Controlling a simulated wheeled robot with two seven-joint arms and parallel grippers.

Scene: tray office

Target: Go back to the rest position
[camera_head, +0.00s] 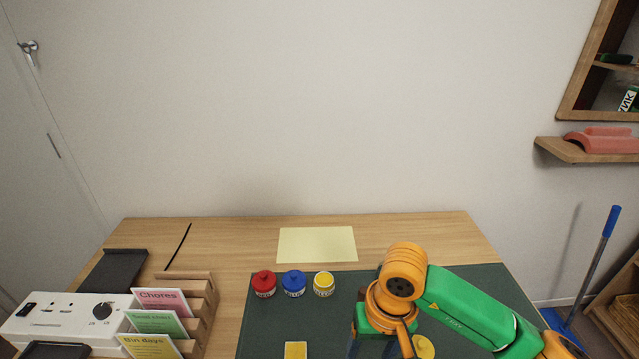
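My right arm comes in from the right, green and orange. Its gripper (381,346) points down over the dark green mat (264,327) near the bottom edge of the picture. The fingertips are cut off or hidden, so I cannot tell whether it is open or holds anything. My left gripper is not in view.
A red jar (264,284), a blue jar (293,284) and a yellow jar (324,284) stand in a row on the mat. A yellow block (295,350) lies nearer, and a round yellow thing (424,347) is beside my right gripper. A wooden card rack (203,300) stands left.

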